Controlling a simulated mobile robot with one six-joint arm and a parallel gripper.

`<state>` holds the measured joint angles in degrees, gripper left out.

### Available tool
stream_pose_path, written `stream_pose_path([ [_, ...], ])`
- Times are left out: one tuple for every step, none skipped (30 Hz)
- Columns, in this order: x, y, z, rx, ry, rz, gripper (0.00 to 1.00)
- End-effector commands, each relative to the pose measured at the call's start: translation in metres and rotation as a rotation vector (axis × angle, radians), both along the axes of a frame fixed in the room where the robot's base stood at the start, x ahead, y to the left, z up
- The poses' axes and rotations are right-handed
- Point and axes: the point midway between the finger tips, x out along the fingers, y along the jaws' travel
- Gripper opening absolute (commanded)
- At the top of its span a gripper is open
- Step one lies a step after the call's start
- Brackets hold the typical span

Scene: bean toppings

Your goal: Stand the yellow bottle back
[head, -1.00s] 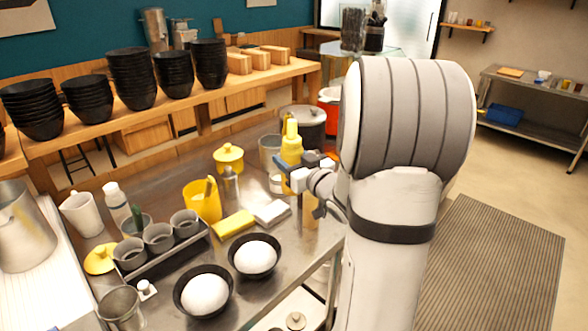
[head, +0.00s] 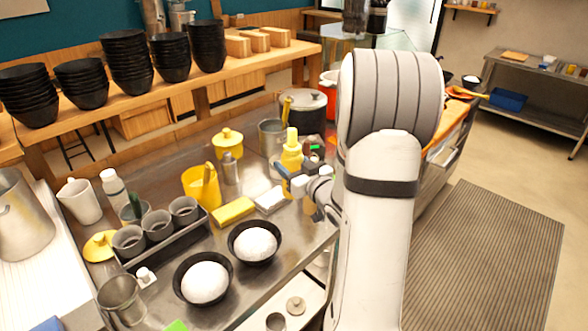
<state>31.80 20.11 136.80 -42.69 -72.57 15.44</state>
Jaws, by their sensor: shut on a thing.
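The yellow bottle (head: 291,156) stands out upright near the back right of the metal counter, with its pale yellow nozzle up. My gripper (head: 287,178) is shut on the lower part of its body. The fingers and wrist hide the bottle's base, so I cannot tell whether it touches the counter.
A lidded dark pot (head: 303,105) and a metal container (head: 271,137) stand behind the bottle. Two black bowls (head: 234,258) with white contents sit in front.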

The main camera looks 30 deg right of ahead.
Motion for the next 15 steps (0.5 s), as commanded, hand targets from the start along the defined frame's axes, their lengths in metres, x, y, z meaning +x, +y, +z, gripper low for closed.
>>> stream_pose_path([
  [0.000,0.000,-0.001,-0.002,-0.003,0.001,0.34],
  [0.000,0.000,-0.003,-0.002,-0.003,0.001,0.34],
  [0.000,0.000,-0.006,-0.002,-0.003,0.001,0.34],
  [0.001,0.000,-0.008,-0.001,-0.004,0.002,0.34],
  [0.001,0.000,-0.011,-0.001,-0.004,0.002,0.34],
  [0.001,0.000,-0.015,-0.002,-0.004,0.002,0.34],
  [0.001,0.000,-0.018,-0.003,-0.005,0.003,0.34],
  [0.001,0.000,-0.021,-0.003,-0.006,0.003,0.34],
  [0.002,0.000,-0.024,-0.002,-0.005,0.003,0.34],
  [0.002,0.000,-0.027,-0.003,-0.006,0.003,0.34],
  [0.002,0.000,-0.028,-0.003,-0.007,0.003,0.34],
  [0.002,0.000,-0.031,-0.003,-0.006,0.003,0.34],
  [0.002,0.000,-0.032,-0.003,-0.006,0.003,0.34],
  [0.002,0.000,-0.034,-0.004,-0.006,0.003,0.34],
  [0.002,0.000,-0.035,-0.004,-0.006,0.003,0.34],
])
